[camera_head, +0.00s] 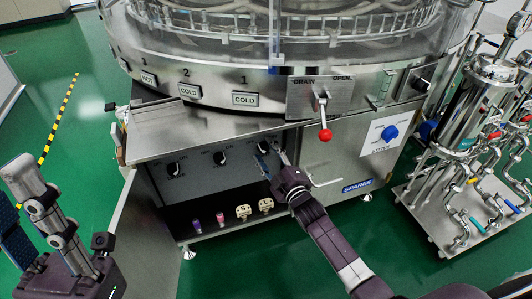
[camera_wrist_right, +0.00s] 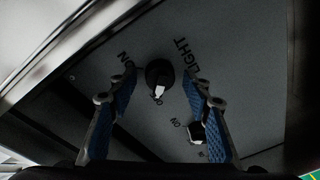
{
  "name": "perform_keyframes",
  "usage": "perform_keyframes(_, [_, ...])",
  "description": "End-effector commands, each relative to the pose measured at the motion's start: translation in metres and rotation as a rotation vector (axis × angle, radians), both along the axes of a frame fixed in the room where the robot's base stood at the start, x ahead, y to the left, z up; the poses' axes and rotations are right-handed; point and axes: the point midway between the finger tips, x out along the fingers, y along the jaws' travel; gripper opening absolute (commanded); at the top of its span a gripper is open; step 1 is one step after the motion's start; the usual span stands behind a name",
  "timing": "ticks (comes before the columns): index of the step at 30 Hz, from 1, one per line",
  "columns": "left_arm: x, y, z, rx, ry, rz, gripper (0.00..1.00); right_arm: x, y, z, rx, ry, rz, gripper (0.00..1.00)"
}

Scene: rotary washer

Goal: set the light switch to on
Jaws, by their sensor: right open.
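The light switch (camera_wrist_right: 159,76) is a round black knob with a white pointer on a grey panel, beside the word LIGHT. In the wrist view its pointer faces down toward small lettering that looks like OFF; ON stands to its upper left. In the head view the switch (camera_head: 262,147) is partly behind my right gripper (camera_head: 270,157). My right gripper (camera_wrist_right: 160,88) is open, its blue-padded fingers on either side of the knob in the picture; contact is not clear. My left gripper (camera_head: 38,215) is at the left edge, partly cut off, with a blue pad showing.
Two more knobs (camera_head: 219,157) (camera_head: 172,169) sit left on the same recessed panel under the steel ledge (camera_head: 200,130). An open door (camera_head: 140,230) stands at left. Small connectors (camera_head: 242,211) line the shelf below. A red-tipped DRAIN lever (camera_head: 325,134) is above right.

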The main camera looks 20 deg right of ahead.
Motion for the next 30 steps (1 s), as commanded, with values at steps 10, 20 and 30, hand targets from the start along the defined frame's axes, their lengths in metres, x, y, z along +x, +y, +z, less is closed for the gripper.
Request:
perform_keyframes(10, [0.0,0.0,0.0,0.001,0.002,0.0,0.28,0.0,0.0,0.0,0.0,0.0,0.0,0.1])
perform_keyframes(20, [0.003,-0.001,0.0,0.004,0.013,0.0,0.28,0.0,0.0,0.0,0.026,0.002,0.0,0.03])
perform_keyframes(30, [0.036,-0.008,-0.006,0.051,0.158,0.01,0.28,0.0,-0.001,0.0,0.227,0.008,-0.001,0.03])
